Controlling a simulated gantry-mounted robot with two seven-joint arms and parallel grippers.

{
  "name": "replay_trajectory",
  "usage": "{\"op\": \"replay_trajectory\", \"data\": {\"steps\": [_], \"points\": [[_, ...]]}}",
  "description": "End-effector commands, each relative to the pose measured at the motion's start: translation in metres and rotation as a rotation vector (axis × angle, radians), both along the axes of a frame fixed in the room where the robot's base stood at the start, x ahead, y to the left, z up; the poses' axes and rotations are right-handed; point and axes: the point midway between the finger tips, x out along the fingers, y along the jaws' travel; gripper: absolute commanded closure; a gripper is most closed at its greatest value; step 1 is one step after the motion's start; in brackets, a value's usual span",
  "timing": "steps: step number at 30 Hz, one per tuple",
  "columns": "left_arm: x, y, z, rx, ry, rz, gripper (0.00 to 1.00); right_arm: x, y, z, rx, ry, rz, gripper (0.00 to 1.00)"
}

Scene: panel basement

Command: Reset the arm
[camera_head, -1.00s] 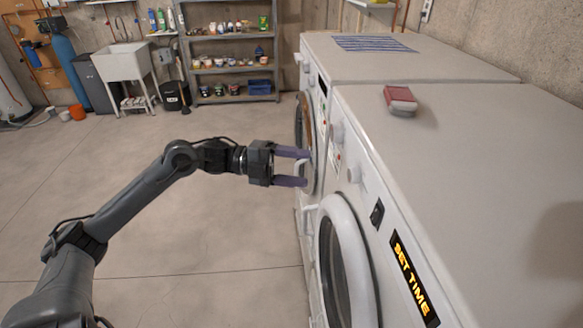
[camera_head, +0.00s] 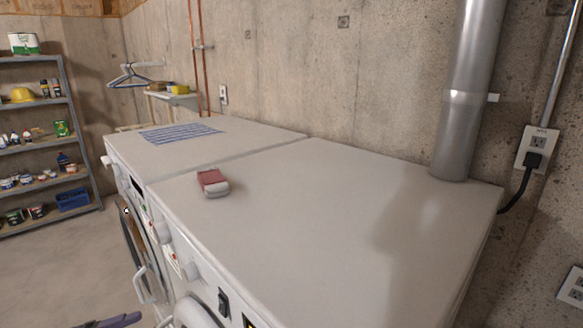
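Only a purple fingertip piece of my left gripper (camera_head: 112,321) shows at the bottom left edge. The rest of that gripper and its arm are below the picture, so its opening cannot be judged. It appears in front of the machines, over the floor side, and I see nothing held. My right gripper is not in view.
Two white laundry machines stand side by side: a near one (camera_head: 330,225) and a far one (camera_head: 235,143). A red and grey block (camera_head: 213,182) lies on the near top and a striped cloth (camera_head: 180,133) on the far top. A metal shelf (camera_head: 75,120) stands left; a pipe (camera_head: 465,95) rises behind.

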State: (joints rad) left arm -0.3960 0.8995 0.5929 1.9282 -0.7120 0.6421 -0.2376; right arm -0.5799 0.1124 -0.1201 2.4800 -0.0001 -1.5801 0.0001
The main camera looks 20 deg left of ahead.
Motion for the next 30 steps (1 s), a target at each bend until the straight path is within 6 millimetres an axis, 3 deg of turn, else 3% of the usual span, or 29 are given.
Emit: {"op": "replay_trajectory", "data": {"steps": [1, 6, 9, 15, 23, 30], "points": [[-0.008, -0.019, -0.028, -0.065, 0.035, 0.005, 0.36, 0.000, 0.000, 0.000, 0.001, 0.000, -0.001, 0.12], [-0.019, -0.091, -0.111, -0.223, 0.214, 0.170, 0.36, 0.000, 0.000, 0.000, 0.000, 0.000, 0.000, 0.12], [-0.022, -0.128, -0.145, -0.298, 0.359, 0.321, 0.36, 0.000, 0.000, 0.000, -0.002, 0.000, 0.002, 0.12], [-0.038, -0.175, -0.188, -0.411, 0.686, 0.616, 0.36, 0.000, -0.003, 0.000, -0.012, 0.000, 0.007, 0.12], [-0.090, -0.200, -0.220, -0.464, 1.144, 0.936, 0.36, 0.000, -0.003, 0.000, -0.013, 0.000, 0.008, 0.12], [-0.147, -0.186, -0.241, -0.388, 1.453, 1.176, 0.36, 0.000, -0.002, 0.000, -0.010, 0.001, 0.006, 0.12]]}}
